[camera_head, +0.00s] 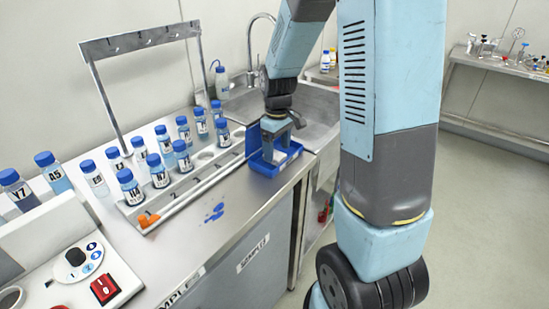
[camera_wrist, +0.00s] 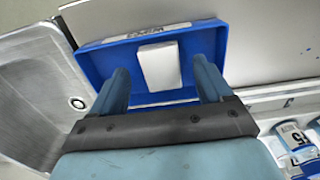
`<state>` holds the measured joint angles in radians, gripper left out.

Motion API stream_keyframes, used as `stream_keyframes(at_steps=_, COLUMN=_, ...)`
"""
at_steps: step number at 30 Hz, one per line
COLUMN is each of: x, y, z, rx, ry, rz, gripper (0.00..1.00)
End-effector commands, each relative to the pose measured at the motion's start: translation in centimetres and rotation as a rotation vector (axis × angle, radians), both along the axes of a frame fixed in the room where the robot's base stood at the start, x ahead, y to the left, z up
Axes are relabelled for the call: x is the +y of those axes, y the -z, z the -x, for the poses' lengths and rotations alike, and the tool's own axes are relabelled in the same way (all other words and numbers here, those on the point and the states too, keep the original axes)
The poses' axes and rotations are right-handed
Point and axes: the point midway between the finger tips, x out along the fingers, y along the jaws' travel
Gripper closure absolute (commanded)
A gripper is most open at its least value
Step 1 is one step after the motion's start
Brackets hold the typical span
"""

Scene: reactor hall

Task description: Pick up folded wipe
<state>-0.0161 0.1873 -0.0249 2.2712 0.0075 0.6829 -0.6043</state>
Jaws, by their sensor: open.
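The folded wipe (camera_wrist: 160,65) is a small white rectangle lying in the blue tray (camera_wrist: 95,62) in the wrist view. My gripper (camera_wrist: 161,70) is open, with one finger on each side of the wipe in that view. A gap shows between each finger and the wipe, and the fingers are empty. In the head view my gripper (camera_head: 277,148) points down at the blue tray (camera_head: 266,169) on the counter. The exact height of the fingertips above the tray floor is hard to tell.
The sink (camera_head: 312,112) adjoins the tray's side of the counter. A rack (camera_head: 150,215) of several blue-capped bottles stands left of the tray. Blue spots (camera_head: 215,212) mark the bare counter in front. A metal frame (camera_head: 110,100) rises behind the bottles.

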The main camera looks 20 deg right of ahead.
Motion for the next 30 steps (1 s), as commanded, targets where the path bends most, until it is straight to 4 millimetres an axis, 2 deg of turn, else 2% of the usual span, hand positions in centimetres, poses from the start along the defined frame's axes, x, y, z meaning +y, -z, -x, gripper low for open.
stream_keyframes(at_steps=3, x=0.0, y=1.4, z=0.1, rx=0.003, ry=0.0, rz=-0.001, gripper=0.21)
stream_keyframes(at_steps=6, x=0.0, y=2.0, z=0.1, rx=0.002, ry=0.0, rz=0.0, gripper=0.21)
stream_keyframes(at_steps=14, x=0.0, y=2.1, z=0.0, rx=0.0, ry=0.001, rz=0.0, gripper=0.22)
stream_keyframes(at_steps=30, x=-0.1, y=2.1, z=0.0, rx=0.0, ry=0.001, rz=0.0, gripper=0.74)
